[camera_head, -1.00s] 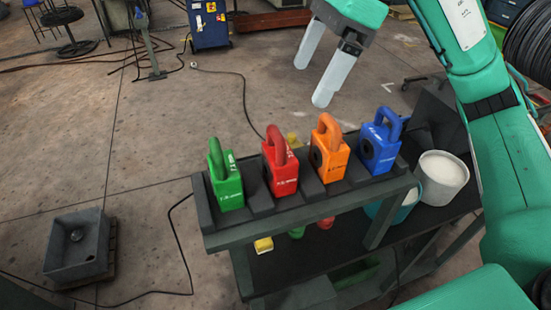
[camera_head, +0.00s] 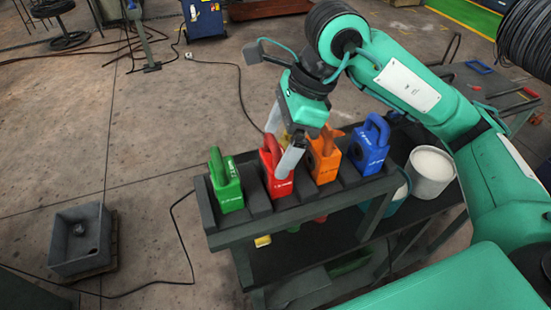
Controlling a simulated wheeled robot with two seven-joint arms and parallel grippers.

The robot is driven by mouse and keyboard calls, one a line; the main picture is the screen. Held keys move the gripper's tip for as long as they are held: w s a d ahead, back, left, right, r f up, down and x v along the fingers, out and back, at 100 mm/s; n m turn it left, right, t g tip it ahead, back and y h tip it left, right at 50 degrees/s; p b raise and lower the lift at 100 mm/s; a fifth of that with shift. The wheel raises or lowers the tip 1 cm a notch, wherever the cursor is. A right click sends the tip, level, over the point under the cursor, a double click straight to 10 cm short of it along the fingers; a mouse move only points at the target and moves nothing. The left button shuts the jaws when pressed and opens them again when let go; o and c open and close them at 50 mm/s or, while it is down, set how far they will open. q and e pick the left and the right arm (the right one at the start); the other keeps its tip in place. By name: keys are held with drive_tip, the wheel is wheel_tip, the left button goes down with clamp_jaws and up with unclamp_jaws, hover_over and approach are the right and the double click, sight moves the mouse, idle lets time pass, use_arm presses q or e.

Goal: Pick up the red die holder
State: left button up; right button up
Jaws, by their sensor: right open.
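The red die holder (camera_head: 278,184) stands in the dark rack, second from the left, between the green and orange holders. My right gripper (camera_head: 284,146) comes down from above with its jaws open. One pale finger is in front of the red holder's right side and covers part of its handle; the other is behind, beside the handle's top. I cannot tell whether either finger touches it. My left gripper does not show.
The green holder (camera_head: 226,188), orange holder (camera_head: 324,163) and blue holder (camera_head: 369,150) stand in the rack (camera_head: 300,212). A white-filled bucket (camera_head: 431,172) is to the right. A grey square basin (camera_head: 80,240) sits on the floor at left.

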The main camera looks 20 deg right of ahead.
drive_tip(key=shift+x, duration=1.1)
drive_tip(key=shift+c, duration=0.4)
drive_tip(key=c, duration=1.1)
drive_tip(key=shift+r+p, duration=0.1)
drive_tip(key=shift+p, duration=0.2)
drive_tip(key=shift+w+r, duration=0.1)
drive_tip(key=shift+r, duration=0.05)
